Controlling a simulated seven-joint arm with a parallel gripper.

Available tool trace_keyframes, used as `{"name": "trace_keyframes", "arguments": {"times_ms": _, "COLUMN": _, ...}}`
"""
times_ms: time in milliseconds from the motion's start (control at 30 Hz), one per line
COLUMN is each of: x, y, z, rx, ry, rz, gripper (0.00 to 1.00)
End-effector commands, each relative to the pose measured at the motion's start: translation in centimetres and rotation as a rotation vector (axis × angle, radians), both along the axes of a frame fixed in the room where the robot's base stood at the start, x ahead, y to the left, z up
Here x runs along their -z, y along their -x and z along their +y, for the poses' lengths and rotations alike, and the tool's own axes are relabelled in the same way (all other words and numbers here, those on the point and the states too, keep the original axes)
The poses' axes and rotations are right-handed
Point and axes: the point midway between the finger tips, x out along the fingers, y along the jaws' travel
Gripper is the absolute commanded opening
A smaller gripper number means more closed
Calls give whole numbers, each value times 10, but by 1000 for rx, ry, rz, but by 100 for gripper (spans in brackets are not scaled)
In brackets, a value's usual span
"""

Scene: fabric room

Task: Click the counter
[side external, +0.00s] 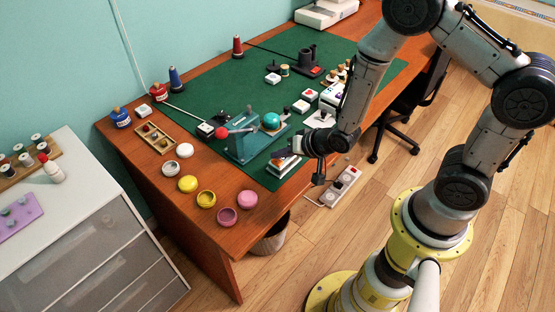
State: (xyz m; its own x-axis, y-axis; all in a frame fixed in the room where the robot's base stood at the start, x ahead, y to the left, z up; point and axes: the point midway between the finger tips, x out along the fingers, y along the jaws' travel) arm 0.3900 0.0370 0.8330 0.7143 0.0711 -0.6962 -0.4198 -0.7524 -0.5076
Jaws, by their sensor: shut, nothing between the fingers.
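My gripper (318,179) hangs near the right front edge of the desk, pointing down, small and dark in the view. Its fingers look closed together with nothing visible between them. I cannot tell for sure which thing is the counter. Several small white boxes stand on the green mat, among them one with a dark top (205,129) by the press, one at the back (272,78) and one near the middle (301,106). A low stacked item (284,164) lies on the mat's front part, left of my gripper. My wrist hides part of the mat behind it.
A teal press (243,142) with a red-knobbed lever stands mid-desk. Round pots, including a yellow one (188,184) and a pink one (247,199), line the front left. A wooden tray (153,138) lies behind them. The green mat (215,85) has bare room at back left.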

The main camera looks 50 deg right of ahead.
Motion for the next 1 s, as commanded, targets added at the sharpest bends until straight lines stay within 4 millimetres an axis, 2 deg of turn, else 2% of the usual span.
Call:
{"name": "trace_keyframes", "arguments": {"times_ms": 267, "x": -4, "y": 0, "z": 0, "rx": 0, "ry": 0, "rz": -1, "gripper": 0}}
{"name": "trace_keyframes", "arguments": {"times_ms": 800, "x": -52, "y": 0, "z": 0, "rx": 0, "ry": 0, "rz": -1, "gripper": 0}}
{"name": "trace_keyframes", "arguments": {"times_ms": 1000, "x": -60, "y": 0, "z": 0, "rx": 0, "ry": 0, "rz": 0, "gripper": 0}}
